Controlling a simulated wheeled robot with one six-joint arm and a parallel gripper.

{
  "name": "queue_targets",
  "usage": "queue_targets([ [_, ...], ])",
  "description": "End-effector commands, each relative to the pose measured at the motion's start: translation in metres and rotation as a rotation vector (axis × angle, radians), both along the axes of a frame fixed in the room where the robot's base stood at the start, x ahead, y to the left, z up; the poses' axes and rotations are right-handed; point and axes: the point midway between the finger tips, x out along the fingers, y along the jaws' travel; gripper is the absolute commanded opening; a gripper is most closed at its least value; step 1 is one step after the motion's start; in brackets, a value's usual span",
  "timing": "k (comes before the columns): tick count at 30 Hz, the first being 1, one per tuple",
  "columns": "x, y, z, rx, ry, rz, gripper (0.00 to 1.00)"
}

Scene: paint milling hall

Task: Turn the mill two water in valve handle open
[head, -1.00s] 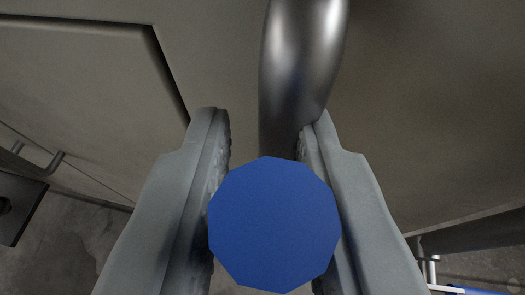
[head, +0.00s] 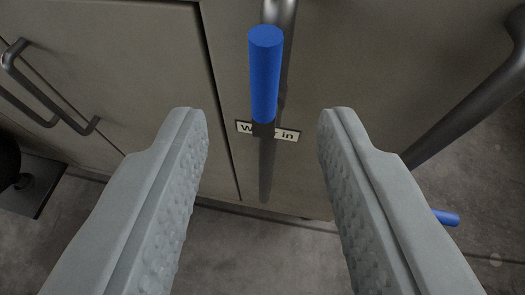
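The valve handle has a blue cylindrical grip (head: 265,78) on a dark lever, in the upper middle of the head view. It stands in front of a metal pipe and partly covers a white label (head: 270,131) that reads "W… in". The grip lines up with the pipe in the picture; the valve body is hidden, so I cannot tell its exact angle. My gripper (head: 266,115) is open wide, with one finger to each side of the handle. Neither finger touches it, and nothing is held.
Grey cabinet panels (head: 110,60) with bar handles (head: 45,85) fill the left. A dark pipe (head: 465,110) slants down at right. Another blue grip (head: 446,217) shows beyond the right finger. Grey floor (head: 265,250) lies below.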

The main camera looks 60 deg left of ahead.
Motion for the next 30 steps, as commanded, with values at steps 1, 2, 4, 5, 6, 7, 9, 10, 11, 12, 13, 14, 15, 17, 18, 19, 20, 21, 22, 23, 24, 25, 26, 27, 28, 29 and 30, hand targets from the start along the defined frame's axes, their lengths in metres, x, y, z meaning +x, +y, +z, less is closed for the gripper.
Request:
queue_targets([
  [1, -0.004, -0.009, 0.005, 0.000, -0.003, -0.003, 0.37],
  [2, -0.006, -0.013, 0.007, -0.001, -0.002, -0.003, 0.37],
  [4, -0.011, -0.023, 0.011, 0.000, -0.002, -0.004, 0.37],
  [5, -0.013, -0.027, 0.013, 0.000, -0.003, -0.003, 0.37],
  [6, -0.016, -0.033, 0.016, 0.000, -0.003, -0.003, 0.37],
  [7, -0.018, -0.036, 0.017, -0.001, -0.002, -0.003, 0.37],
  [9, -0.022, -0.045, 0.021, 0.000, -0.001, -0.003, 0.37],
  [10, -0.024, -0.047, 0.022, 0.000, -0.002, -0.003, 0.37],
  [11, -0.025, -0.050, 0.024, 0.000, -0.001, -0.003, 0.37],
  [12, -0.027, -0.053, 0.025, -0.001, -0.002, -0.002, 0.37],
  [13, -0.028, -0.056, 0.026, -0.002, -0.001, -0.001, 0.37],
  [14, -0.029, -0.057, 0.027, -0.001, -0.002, -0.001, 0.37],
  [15, -0.030, -0.059, 0.028, 0.000, 0.000, -0.001, 0.37],
  [17, -0.031, -0.061, 0.029, 0.000, 0.000, 0.000, 0.37],
  [18, -0.032, -0.062, 0.029, 0.000, 0.001, 0.000, 0.37],
  [19, -0.032, -0.063, 0.029, 0.000, 0.001, 0.000, 0.37],
  [20, -0.033, -0.063, 0.030, 0.000, 0.001, 0.000, 0.37],
  [21, -0.033, -0.064, 0.030, 0.000, 0.001, 0.000, 0.37],
  [22, -0.033, -0.064, 0.030, 0.000, 0.001, 0.000, 0.37],
  [23, -0.033, -0.064, 0.030, 0.000, 0.001, 0.000, 0.37],
  [24, -0.033, -0.064, 0.030, 0.000, 0.001, 0.000, 0.37],
  [25, -0.033, -0.064, 0.030, -0.001, 0.000, 0.000, 0.37],
  [26, -0.033, -0.064, 0.030, -0.001, 0.000, 0.000, 0.37],
  [27, -0.033, -0.064, 0.030, -0.001, 0.000, 0.000, 0.37],
  [28, -0.033, -0.064, 0.030, -0.001, 0.000, 0.000, 0.37],
  [29, -0.033, -0.063, 0.030, -0.001, 0.000, 0.000, 0.37],
  [30, -0.033, -0.063, 0.030, -0.001, 0.000, 0.000, 0.37],
])
